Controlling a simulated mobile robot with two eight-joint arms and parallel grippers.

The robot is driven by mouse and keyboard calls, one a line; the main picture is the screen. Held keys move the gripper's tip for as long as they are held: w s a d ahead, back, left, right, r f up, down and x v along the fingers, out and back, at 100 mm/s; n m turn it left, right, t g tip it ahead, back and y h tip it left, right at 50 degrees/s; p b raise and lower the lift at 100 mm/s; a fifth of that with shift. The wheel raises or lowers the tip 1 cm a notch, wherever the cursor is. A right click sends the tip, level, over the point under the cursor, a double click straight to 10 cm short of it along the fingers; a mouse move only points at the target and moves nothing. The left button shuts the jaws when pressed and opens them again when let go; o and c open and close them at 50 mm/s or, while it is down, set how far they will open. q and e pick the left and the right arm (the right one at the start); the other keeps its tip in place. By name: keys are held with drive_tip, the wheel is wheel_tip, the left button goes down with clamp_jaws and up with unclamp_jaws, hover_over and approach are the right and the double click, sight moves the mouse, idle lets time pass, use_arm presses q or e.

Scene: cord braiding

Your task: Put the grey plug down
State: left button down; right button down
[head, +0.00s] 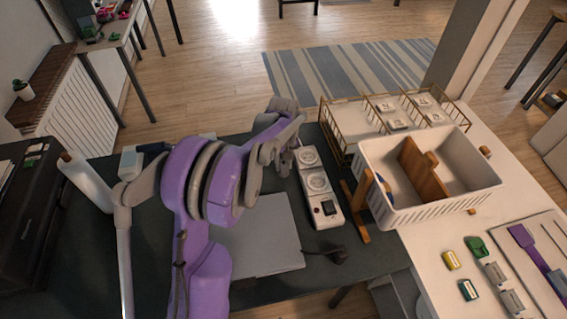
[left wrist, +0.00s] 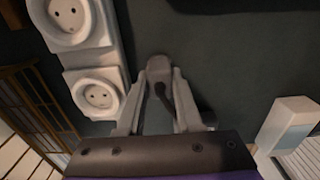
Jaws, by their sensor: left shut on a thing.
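The grey plug (left wrist: 160,68) is between the fingertips of my left gripper (left wrist: 158,88) in the left wrist view, and a dark cord runs back from it between the fingers. The gripper is shut on the plug, over the dark tabletop beside the white power strip (left wrist: 82,58). In the head view my left gripper (head: 288,142) is at the far end of the power strip (head: 322,190); I cannot make out the plug there. Whether the plug touches the table is unclear. My right gripper is not in view.
A dark plug (head: 338,254) with a cord lies by the near end of the strip. A closed grey laptop (head: 262,235) lies left of the strip. A white crate (head: 440,208) with a wooden divider and a wire basket (head: 338,143) stand to the right.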

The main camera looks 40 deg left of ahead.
sight(283, 163)
use_arm(q)
drive_tip(key=shift+f, duration=0.1)
drive_tip(key=c, duration=0.6)
unclamp_jaws()
drive_tip(key=shift+r, duration=0.25)
wheel_tip(283, 163, up, 11)
drive_tip(key=s+d+r+m+t, duration=0.25)
drive_tip(key=s+d+m, duration=0.25)
drive_tip(key=s+d, duration=0.6)
drive_tip(key=s+d+f+m+t, duration=0.1)
drive_tip(key=s+d+f, duration=0.1)
drive_tip(key=s, duration=0.1)
drive_tip(key=s+d+f+m+t, duration=0.1)
drive_tip(key=s+d+f+m, duration=0.1)
drive_tip(key=s+d, duration=0.1)
drive_tip(key=s+d+f+m+t, duration=0.1)
drive_tip(key=s+d+f+m, duration=0.1)
drive_tip(key=s+d, duration=0.1)
drive_tip(key=shift+s+d+f+p, duration=0.15)
drive_tip(key=shift+s+p, duration=0.2)
drive_tip(key=shift+s, duration=0.25)
